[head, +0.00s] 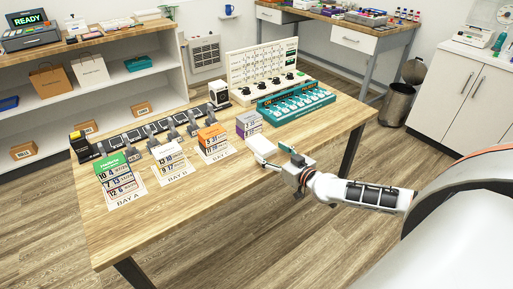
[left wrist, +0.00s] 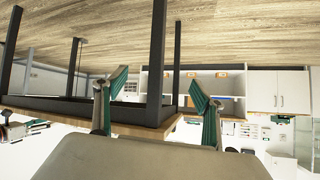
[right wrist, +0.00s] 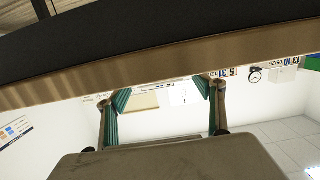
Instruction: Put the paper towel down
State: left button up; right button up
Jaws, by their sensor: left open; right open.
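No paper towel can be made out in any view. My right gripper (head: 272,157) is at the near edge of the wooden table (head: 330,118), by a pale white piece (head: 262,146) whose nature I cannot tell. In the right wrist view its teal-tipped fingers (right wrist: 163,90) are apart with nothing between them, and the table edge runs across the top. My left gripper (left wrist: 157,80) shows only in the left wrist view. Its fingers are apart and empty, with table legs and the table's underside beyond.
Labelled cards with an orange box (head: 211,134), a green box (head: 110,163) and a purple-grey box (head: 248,122) line the table. Behind are a teal rack (head: 296,104) and a cream panel (head: 262,78). A bin (head: 397,105) stands on the floor, which is otherwise open at front.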

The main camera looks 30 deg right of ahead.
aim_at(261, 143)
jog(key=shift+w+f, duration=0.1)
jog(key=shift+w, duration=0.75)
jog(key=w, duration=0.1)
jog(key=w+b, duration=0.1)
jog(key=w, duration=0.2)
jog(key=shift+w+a+f+b, duration=0.1)
jog(key=shift+a+f+b, duration=0.1)
jog(key=shift+a+b, duration=0.1)
jog(key=shift+w, duration=0.2)
jog(key=shift+r, duration=0.1)
jog(key=c, duration=0.8)
